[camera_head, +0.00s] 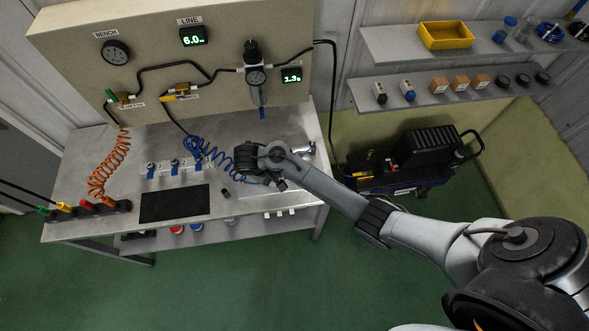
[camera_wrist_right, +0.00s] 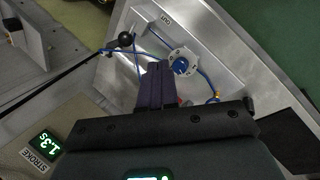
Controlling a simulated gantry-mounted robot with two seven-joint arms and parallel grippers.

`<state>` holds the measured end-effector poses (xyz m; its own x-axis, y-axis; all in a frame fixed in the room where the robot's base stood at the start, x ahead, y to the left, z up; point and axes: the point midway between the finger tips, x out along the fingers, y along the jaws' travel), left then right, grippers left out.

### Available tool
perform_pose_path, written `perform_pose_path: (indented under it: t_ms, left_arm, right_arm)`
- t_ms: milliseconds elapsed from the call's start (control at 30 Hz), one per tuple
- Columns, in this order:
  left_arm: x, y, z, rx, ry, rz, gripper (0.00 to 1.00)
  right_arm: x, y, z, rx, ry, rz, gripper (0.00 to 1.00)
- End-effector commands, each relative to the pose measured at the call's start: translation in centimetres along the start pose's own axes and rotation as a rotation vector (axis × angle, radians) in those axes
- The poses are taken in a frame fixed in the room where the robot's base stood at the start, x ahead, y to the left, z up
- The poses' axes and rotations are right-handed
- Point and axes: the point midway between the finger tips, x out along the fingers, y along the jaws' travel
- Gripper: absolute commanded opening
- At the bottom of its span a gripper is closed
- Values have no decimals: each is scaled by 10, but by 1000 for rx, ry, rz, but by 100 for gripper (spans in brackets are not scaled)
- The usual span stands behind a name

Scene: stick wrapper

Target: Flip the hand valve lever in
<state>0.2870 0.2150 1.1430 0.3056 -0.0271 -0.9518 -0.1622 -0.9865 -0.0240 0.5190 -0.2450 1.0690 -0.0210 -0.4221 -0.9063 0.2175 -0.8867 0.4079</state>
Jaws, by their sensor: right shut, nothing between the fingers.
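A black ball knob (camera_wrist_right: 126,38), which looks like the hand valve lever's end, shows beyond my fingertips and to their left in the right wrist view. Its stem and the lever's position are hard to make out. My right gripper (camera_wrist_right: 154,70) is shut with nothing between its fingers, apart from the knob in the picture. A round pale dial with a blue centre (camera_wrist_right: 181,64) lies just right of the fingertips. In the head view my right gripper (camera_head: 245,170) is over the right part of the bench, and my arm hides what is under it. My left gripper is not in view.
The metal bench (camera_head: 230,205) carries a blue coiled hose (camera_head: 205,150), small blue-topped valves (camera_head: 174,166) and a black mat (camera_head: 174,203). A back panel (camera_head: 60,75) with gauges stands behind. A black machine (camera_head: 425,150) sits on the floor at right.

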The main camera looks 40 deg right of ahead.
Motion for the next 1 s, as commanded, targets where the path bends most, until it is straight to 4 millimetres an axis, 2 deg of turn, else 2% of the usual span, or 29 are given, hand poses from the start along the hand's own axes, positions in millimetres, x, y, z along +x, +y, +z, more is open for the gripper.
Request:
perform_pose_path:
  t_ms: [367, 567, 767, 1000]
  left_arm:
    - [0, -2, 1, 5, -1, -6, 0]
    - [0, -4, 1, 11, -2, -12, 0]
    - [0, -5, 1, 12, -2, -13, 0]
    - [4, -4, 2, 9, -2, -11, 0]
  right_arm:
    - [-2, 1, -2, 2, 6, 0, 0]
    - [6, 1, -2, 1, 4, 1, 0]
    - [33, 2, -2, 1, 2, 2, 0]
    - [79, 2, -2, 1, 2, 3, 0]
